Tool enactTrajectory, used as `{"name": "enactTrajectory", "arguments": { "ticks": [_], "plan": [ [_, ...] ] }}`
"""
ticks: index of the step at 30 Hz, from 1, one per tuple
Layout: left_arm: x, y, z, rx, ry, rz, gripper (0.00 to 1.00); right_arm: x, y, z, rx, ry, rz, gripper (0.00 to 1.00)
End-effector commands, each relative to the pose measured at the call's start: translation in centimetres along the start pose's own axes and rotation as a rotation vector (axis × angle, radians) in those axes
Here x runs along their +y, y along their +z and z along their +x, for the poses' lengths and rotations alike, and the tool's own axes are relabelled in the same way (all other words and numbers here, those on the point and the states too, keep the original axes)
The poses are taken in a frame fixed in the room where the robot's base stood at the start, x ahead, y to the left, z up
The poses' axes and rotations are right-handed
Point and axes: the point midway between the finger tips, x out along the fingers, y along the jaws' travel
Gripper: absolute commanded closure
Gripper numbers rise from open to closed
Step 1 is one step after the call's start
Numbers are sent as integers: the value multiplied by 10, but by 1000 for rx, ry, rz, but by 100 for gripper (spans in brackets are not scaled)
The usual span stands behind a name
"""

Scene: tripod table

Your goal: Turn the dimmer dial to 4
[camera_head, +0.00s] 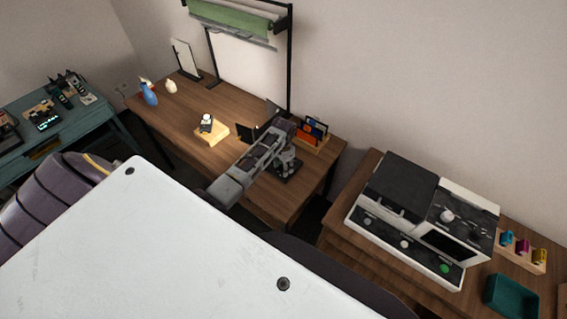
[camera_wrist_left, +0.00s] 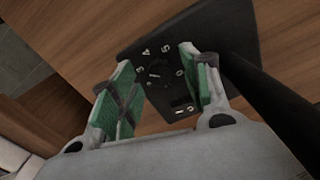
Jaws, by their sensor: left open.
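The dimmer dial (camera_wrist_left: 155,74) is a small dark knob with a pale mark, set in a black plate (camera_wrist_left: 214,35) in the left wrist view. Pale digits ring it; 3, 4 and 5 can be read on its upper left side. The mark's exact setting is too small to tell. My left gripper (camera_wrist_left: 156,63) is open, its green-padded fingers on either side of the dial with nothing clearly gripped. In the head view my left gripper (camera_head: 287,158) is over the right part of the wooden desk, and the dial cannot be made out there. My right gripper is not in view.
A thick black rod (camera_wrist_left: 275,105) rises from the plate beside the right finger. On the desk (camera_head: 245,119) stand an organiser (camera_head: 314,136) close to the gripper, a small wooden stand (camera_head: 206,130) and a blue bottle (camera_head: 149,94). A white-and-black machine (camera_head: 405,242) stands on another table.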

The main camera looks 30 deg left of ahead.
Motion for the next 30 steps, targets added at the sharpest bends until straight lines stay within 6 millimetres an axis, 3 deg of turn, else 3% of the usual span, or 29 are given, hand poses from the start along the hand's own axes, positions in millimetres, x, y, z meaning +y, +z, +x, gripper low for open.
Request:
{"name": "enactTrajectory", "arguments": {
  "ticks": [8,24,30],
  "plan": [
    [0,0,-24,3,-1,0,53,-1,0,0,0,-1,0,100],
    [-1,0,-98,2,-2,0,53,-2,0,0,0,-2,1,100],
    [-1,0,-112,1,-1,-1,53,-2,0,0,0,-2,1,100]
  ]
}}
